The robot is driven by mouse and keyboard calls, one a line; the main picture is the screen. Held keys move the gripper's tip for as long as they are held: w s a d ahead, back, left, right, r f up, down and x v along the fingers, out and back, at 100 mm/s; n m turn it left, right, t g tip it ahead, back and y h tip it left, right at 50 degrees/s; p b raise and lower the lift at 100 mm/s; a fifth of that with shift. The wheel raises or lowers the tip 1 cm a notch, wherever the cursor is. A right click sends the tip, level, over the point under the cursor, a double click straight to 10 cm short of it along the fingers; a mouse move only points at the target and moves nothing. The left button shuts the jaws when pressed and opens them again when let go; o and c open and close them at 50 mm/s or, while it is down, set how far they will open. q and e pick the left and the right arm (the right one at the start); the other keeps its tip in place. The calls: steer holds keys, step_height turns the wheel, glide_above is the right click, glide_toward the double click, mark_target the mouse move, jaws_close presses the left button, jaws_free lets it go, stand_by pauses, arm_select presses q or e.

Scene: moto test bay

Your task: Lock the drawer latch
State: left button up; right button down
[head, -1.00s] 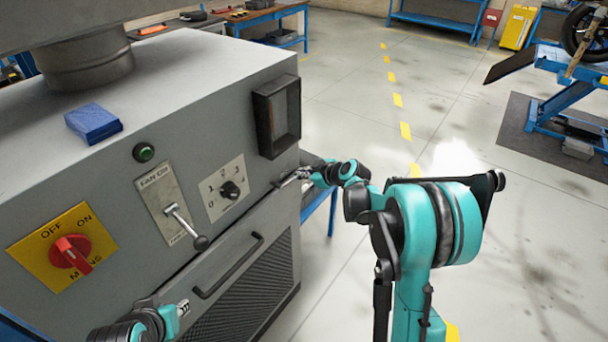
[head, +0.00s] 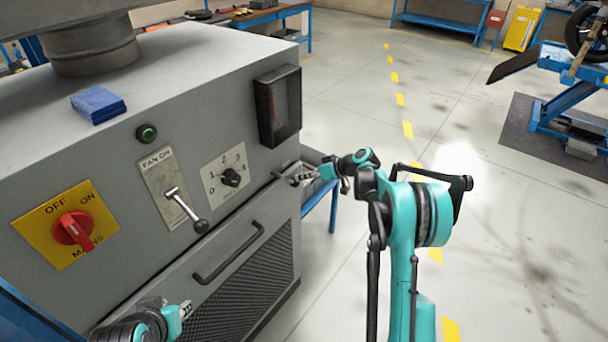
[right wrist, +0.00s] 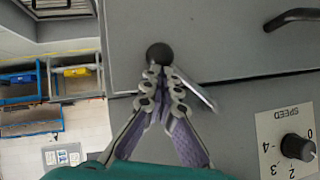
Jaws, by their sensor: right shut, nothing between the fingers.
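The drawer (head: 225,300) is a grey panel with a mesh front and a dark bar handle (head: 228,254); it looks closed. The latch shows in the right wrist view as a dark round knob (right wrist: 159,53) with a slim metal lever (right wrist: 203,94) slanting beside the fingers. In the head view the latch is small and partly hidden by the gripper. My right gripper (head: 292,179) is at the drawer's upper right corner. In the right wrist view its fingertips (right wrist: 160,71) are together at the knob, with nothing between them. My left gripper (head: 184,309) is near the drawer's lower left; its jaws are unclear.
The cabinet front above the drawer carries a fan lever (head: 187,210), a speed dial (head: 230,177), a red mains switch (head: 73,229) and a dark framed box (head: 278,106). A blue block (head: 98,104) lies on top. Open floor (head: 350,110) is at right.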

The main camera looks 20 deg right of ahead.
steer(key=shift+s+a+f+m+g+y+b, duration=0.15)
steer(key=shift+s+a+f+m+y+b, duration=0.15)
steer(key=shift+f, duration=0.2)
steer(key=shift+s+a+f+m+g+y+b, duration=0.1)
steer(key=shift+a+f+m+g+y+b, duration=0.15)
steer(key=shift+f+y, duration=0.2)
steer(key=shift+s+a+f, duration=0.4)
steer(key=shift+a+f, duration=0.1)
steer(key=shift+f, duration=0.05)
steer(key=shift+s+a+f+b, duration=0.4)
steer(key=shift+s+a+f, duration=0.1)
steer(key=shift+a, duration=0.2)
